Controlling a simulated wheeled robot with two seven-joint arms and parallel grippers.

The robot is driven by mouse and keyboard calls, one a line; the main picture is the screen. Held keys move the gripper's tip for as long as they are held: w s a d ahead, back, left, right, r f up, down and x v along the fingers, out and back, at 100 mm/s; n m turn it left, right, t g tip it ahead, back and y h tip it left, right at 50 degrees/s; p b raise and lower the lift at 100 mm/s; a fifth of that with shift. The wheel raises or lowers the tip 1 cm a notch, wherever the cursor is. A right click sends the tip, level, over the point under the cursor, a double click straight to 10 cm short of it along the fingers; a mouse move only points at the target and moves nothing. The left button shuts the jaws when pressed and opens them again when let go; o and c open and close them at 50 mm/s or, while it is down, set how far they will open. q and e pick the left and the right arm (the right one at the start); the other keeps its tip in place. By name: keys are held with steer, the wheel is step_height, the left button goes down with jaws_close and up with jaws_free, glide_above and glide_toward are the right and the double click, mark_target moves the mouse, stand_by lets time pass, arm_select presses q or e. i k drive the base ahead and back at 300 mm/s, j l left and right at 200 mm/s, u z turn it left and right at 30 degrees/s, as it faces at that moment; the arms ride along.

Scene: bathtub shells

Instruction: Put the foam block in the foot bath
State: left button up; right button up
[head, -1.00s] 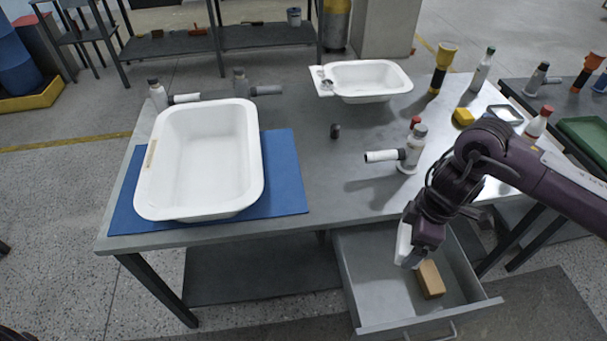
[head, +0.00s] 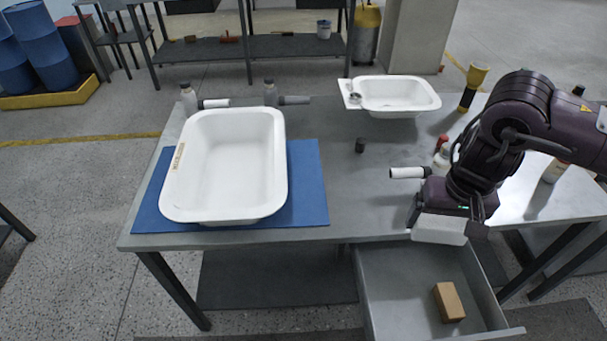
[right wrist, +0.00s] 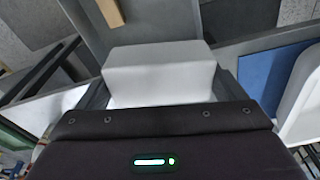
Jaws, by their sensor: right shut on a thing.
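A white block (head: 438,231), which appears to be the foam block, is held in my right gripper (head: 448,222), above the open drawer near the table's front edge. In the right wrist view the white block (right wrist: 160,72) sits between the fingers of the gripper (right wrist: 165,88). A large white tub (head: 270,200), which looks like the foot bath, stands on a blue mat (head: 308,190) at the table's left; it looks empty. Part of the tub also shows in the right wrist view (right wrist: 303,112). My left gripper is out of view.
A tan block (head: 449,302) lies in the open drawer (head: 395,290). A smaller white basin (head: 400,108) stands at the back. The table between tub and arm is mostly clear.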

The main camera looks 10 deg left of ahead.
mark_target(237, 164)
steer(key=i+u, duration=0.1)
steer(key=u, duration=0.3)
steer(key=i+u, duration=0.1)
steer(key=u, duration=0.3)
steer(key=i+u, duration=0.15)
steer(key=u, duration=0.25)
steer(key=i+u, duration=0.1)
steer(key=u, duration=0.35)
steer(key=i+l, duration=0.45)
steer(key=i, duration=0.1)
